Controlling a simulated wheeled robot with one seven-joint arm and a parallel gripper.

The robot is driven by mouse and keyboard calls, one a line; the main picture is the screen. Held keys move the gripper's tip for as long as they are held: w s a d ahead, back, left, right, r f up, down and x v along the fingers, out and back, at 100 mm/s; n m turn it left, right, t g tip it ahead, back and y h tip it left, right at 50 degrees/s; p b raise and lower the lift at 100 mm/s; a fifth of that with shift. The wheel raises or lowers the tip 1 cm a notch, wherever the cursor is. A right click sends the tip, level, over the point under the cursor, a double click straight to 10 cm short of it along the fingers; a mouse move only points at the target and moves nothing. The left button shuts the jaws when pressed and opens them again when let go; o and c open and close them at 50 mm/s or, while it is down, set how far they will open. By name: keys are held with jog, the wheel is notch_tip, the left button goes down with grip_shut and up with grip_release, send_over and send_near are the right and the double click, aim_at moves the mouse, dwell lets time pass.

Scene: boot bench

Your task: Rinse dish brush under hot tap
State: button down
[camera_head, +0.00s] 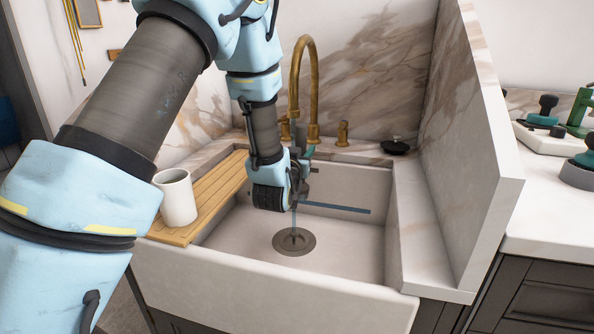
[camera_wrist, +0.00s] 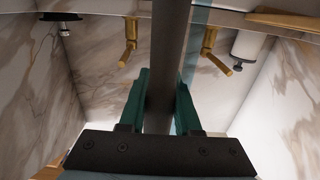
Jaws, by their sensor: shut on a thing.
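My gripper (camera_head: 309,153) is over the back of the sink, close to the brass tap (camera_head: 311,75). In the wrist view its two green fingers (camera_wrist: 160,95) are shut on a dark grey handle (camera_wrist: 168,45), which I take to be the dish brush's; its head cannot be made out. A thin blue, see-through stream (camera_head: 294,219) falls towards the drain (camera_head: 294,241). A similar see-through strip (camera_wrist: 191,65) passes beside the handle in the wrist view. Whether water touches the brush head cannot be told. My arm partly hides the tap's base.
The white sink (camera_head: 280,290) is otherwise largely clear. A white mug (camera_head: 176,197) stands on a slatted wooden board (camera_head: 222,192) at left. A black round item (camera_head: 395,146) sits on the back right ledge. A tall marble panel (camera_head: 480,150) bounds the right side.

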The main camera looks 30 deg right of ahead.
dwell(0.4)
jog(key=shift+w+a+b, duration=0.3)
jog(key=shift+a, duration=0.1)
jog(key=shift+s+d, duration=0.1)
jog(key=shift+d, duration=0.05)
jog(key=shift+s+d, duration=0.25)
jog(key=shift+d, duration=0.1)
jog(key=shift+a+b, duration=0.1)
jog(key=shift+b, duration=0.2)
jog(key=shift+w+a, duration=0.35)
jog(key=shift+a, duration=0.05)
jog(key=shift+d+b, duration=0.1)
jog(key=shift+b, duration=0.25)
jog(key=shift+s+d, duration=0.35)
jog(key=shift+s, duration=0.1)
